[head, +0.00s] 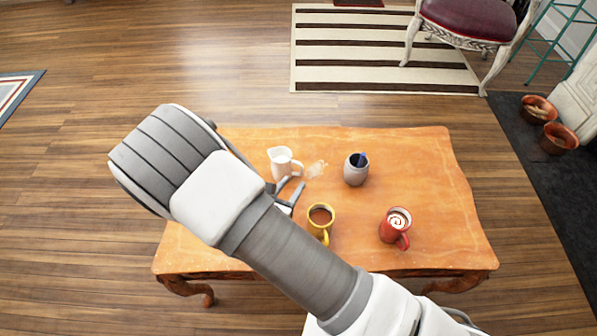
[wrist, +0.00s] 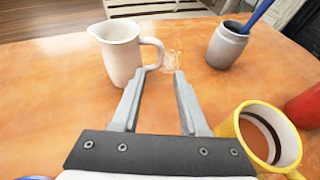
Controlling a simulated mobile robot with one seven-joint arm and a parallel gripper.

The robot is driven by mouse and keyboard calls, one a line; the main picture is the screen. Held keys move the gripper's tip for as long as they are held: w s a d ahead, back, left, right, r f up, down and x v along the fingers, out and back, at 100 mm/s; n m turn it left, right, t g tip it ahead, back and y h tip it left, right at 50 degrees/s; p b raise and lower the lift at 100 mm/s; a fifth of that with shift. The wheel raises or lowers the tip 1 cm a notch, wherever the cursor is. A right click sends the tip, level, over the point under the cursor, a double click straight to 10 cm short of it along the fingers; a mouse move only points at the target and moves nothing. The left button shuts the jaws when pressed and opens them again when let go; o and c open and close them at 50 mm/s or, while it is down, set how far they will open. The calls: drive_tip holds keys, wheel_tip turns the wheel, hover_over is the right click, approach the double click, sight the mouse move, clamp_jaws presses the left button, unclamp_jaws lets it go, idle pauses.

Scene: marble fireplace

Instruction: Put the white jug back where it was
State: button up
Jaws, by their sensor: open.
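The white jug (head: 283,163) stands upright near the far left part of the wooden table, with its handle toward the right. In the wrist view the jug (wrist: 119,58) is ahead and left, its handle just beyond my gripper's left fingertip. My gripper (head: 291,190) is open and empty, low over the table on the near side of the jug. In the wrist view the gap between my fingertips (wrist: 160,76) shows bare table. I cannot tell whether the left finger touches the handle. A pale patch (head: 316,169) marks the tabletop right of the jug; it also shows in the wrist view (wrist: 172,62).
A grey pot (head: 355,172) with a blue item stands right of the patch. A red mug (head: 395,228) is farther right. The table's (head: 425,165) right part is clear.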

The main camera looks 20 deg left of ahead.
drive_tip(key=v, duration=0.4)
drive_tip(key=shift+s+p, duration=0.1)
drive_tip(key=shift+p, duration=0.25)
drive_tip(key=w+d+r+m+g+h, duration=0.2)
drive_tip(key=d+r+m+g+h, duration=0.2)
drive_tip(key=d+r+m, duration=0.55)
drive_tip(key=w+d+r+m+g+h, duration=0.2)
drive_tip(key=d+r+m+g+h, duration=0.1)
drive_tip(key=d+r+m, duration=0.7)
drive_tip(key=s+d+r+m+y, duration=0.8)
drive_tip(key=s+d+r+m, duration=0.3)
drive_tip(key=r+m, duration=0.4)
drive_tip(key=shift+s+g, duration=0.4)
drive_tip(key=shift+s, duration=0.4)
